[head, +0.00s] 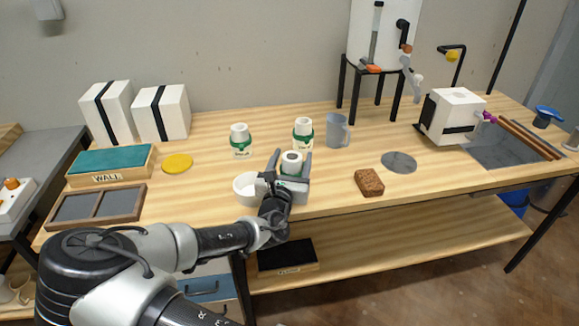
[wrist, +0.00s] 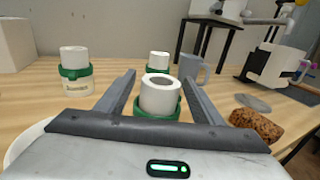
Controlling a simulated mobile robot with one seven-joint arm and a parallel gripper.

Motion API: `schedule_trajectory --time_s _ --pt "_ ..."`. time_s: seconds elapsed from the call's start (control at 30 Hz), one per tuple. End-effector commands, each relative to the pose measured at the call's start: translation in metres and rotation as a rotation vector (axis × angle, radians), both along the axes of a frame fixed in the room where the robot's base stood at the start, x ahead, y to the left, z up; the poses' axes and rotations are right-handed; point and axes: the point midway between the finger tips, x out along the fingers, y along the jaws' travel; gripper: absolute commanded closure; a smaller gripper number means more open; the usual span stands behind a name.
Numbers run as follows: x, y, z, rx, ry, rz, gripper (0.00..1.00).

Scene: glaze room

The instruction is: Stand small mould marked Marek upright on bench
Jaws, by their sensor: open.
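A small white mould (head: 291,161) with a dark round opening on top stands upright on the bench (head: 225,203). My gripper (head: 291,154) is open, with one finger on each side of it. In the wrist view this mould (wrist: 160,97) has a green band low down, and gaps show beside it. No name on it can be read. Two similar white moulds with green bands stand upright behind, one at the left (head: 240,135) and one at the right (head: 303,128). Their labels are too small to read with certainty.
A white bowl (head: 245,190) stands close to my gripper's left. A brown sponge-like block (head: 369,182), a grey disc (head: 399,163) and a grey mug (head: 338,131) are to the right. A yellow disc (head: 177,163) lies left. Bare bench lies between the moulds and the yellow disc.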

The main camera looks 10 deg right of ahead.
Motion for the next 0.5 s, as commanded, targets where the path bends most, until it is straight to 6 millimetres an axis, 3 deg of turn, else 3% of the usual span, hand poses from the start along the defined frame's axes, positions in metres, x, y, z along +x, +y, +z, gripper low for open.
schedule_trajectory --time_s 0.5 --pt "-0.089 0.039 0.0 -0.001 0.002 0.004 0.39"
